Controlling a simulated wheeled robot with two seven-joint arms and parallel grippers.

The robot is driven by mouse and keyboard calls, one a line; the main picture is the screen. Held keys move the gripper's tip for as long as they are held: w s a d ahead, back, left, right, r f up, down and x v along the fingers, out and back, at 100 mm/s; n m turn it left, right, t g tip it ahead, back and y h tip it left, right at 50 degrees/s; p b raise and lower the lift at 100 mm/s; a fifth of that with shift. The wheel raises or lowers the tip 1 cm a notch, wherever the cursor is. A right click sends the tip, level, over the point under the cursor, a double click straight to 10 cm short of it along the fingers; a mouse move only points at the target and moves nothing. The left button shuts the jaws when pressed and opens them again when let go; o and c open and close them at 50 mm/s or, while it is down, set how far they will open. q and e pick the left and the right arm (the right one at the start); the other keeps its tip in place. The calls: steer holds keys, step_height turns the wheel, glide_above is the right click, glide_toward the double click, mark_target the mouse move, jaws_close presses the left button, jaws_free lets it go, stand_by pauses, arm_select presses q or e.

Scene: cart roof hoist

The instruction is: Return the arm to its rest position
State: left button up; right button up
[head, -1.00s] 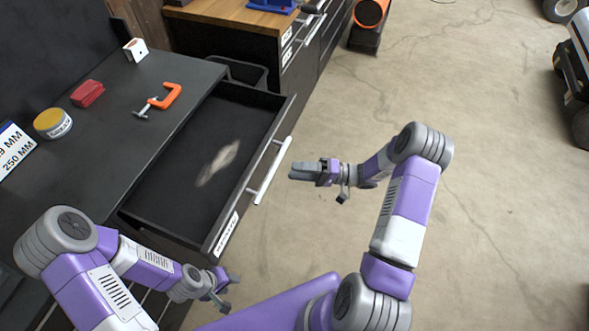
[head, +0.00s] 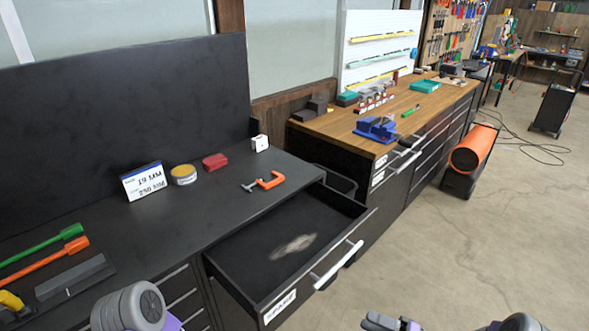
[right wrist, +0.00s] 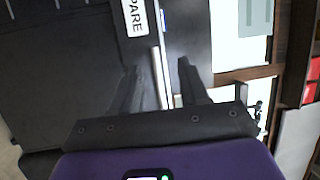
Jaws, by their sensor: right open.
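My right gripper (head: 380,321) shows at the bottom edge of the head view, right of the open drawer (head: 232,283) and apart from its handle (head: 338,265). In the right wrist view my right gripper (right wrist: 158,74) has its two dark fingers spread, with nothing held. The drawer handle (right wrist: 156,62) shows beyond and between the fingers. The drawer is pulled out, with a pale patch on its floor and a SPARE label (head: 279,307). My left gripper is out of view; only part of my left arm shows at the bottom left.
A wooden-topped bench (head: 350,117) with a blue vise (head: 376,129) stands behind.

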steer(key=w+a+f+m+t+h, duration=0.1)
steer(key=w+a+f+t+h, duration=0.15)
steer(key=f+h, duration=0.3)
steer(key=w+a+f+m+t+h, duration=0.1)
steer(key=w+a+f+m+h, duration=0.1)
steer(key=w+a+f+h, duration=0.25)
steer(key=s+a+f+n+g+h, duration=0.2)
steer(key=s+f+g, duration=0.3)
steer(key=s, duration=0.6)
steer(key=s+a+f+n+g+h, duration=0.2)
steer(key=s+f+g, duration=0.3)
steer(key=s, duration=0.7)
steer(key=shift+s+a+f+g, duration=0.15)
steer(key=shift+a+g, duration=0.05)
steer(key=shift+g, duration=0.25)
